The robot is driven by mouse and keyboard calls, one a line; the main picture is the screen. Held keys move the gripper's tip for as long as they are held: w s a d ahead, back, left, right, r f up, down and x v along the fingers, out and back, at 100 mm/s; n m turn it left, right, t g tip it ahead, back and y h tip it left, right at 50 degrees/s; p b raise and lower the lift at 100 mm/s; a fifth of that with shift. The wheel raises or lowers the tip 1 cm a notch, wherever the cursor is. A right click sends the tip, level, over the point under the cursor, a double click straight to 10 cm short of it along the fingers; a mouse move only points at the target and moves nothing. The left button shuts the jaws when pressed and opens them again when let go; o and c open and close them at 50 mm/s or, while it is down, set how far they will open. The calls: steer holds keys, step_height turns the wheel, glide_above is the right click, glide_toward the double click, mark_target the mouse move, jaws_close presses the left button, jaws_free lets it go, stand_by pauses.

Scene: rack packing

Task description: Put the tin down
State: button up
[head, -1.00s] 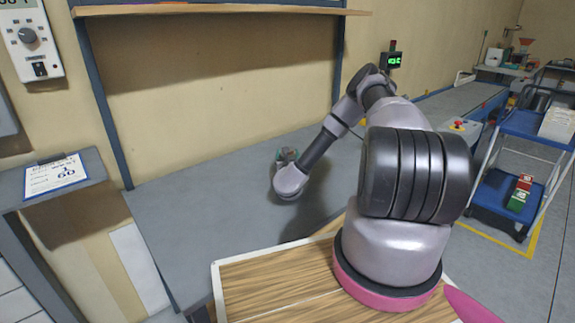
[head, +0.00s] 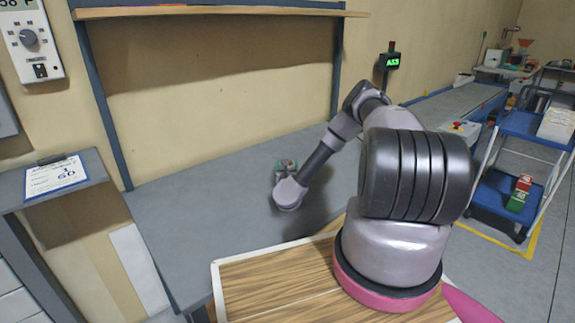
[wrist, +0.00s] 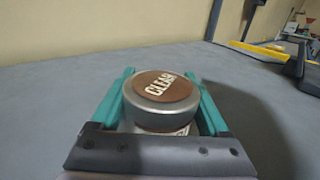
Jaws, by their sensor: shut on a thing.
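The tin (wrist: 160,98) is a round silver can with a brown lid lettered in white, seen in the wrist view. My gripper (wrist: 163,92) has its teal fingers on both sides of the tin and is shut on it. In the head view my gripper (head: 286,165) is low over the grey bench (head: 215,215); the tin is mostly hidden there by the wrist. The tin looks upright. I cannot tell whether its base touches the bench.
The bench around the gripper is clear. A shelf on dark blue posts (head: 100,105) stands at the back. A clipboard (head: 55,176) lies on a ledge at the left. A blue cart (head: 508,190) with red and green boxes stands at the right.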

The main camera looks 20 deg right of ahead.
steer(key=o, duration=1.4)
steer(key=shift+s+d+f, duration=0.15)
steer(key=shift+s+f, duration=0.1)
steer(key=shift+f, duration=0.35)
steer(key=shift+o, duration=0.4)
steer(key=shift+w+r, duration=0.15)
steer(key=shift+r, duration=0.3)
steer(key=v, duration=1)
steer(key=shift+s+a+r, duration=0.2)
steer(key=shift+s+a, duration=0.05)
steer(key=shift+a, duration=0.1)
steer(key=shift+s+a, duration=0.1)
steer(key=shift+s, duration=0.5)
